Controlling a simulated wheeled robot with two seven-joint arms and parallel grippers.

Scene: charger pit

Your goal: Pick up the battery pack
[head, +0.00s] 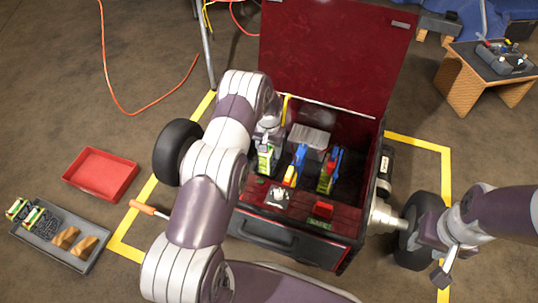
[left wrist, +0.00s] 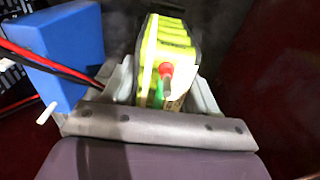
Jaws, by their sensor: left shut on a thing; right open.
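A yellow-green battery pack (head: 265,160) with a red and a green terminal is at the left inside the dark red box (head: 345,215). It also shows in the left wrist view (left wrist: 172,42). My left gripper (head: 268,140) reaches down into the box and is shut on this pack; its fingers lie on both sides of it in the left wrist view (left wrist: 163,92). Whether the pack still touches the box floor cannot be told. Another green pack (head: 324,183) sits further right in the box. My right gripper (head: 443,270) is open and empty, outside the box on the right.
The box's lid (head: 335,55) stands open at the back. Blue connectors (head: 299,158) with cables are beside the held pack. A red tray (head: 101,174) and a grey tray (head: 85,257) with several items lie on the floor at left. A wooden stand (head: 470,85) is at upper right.

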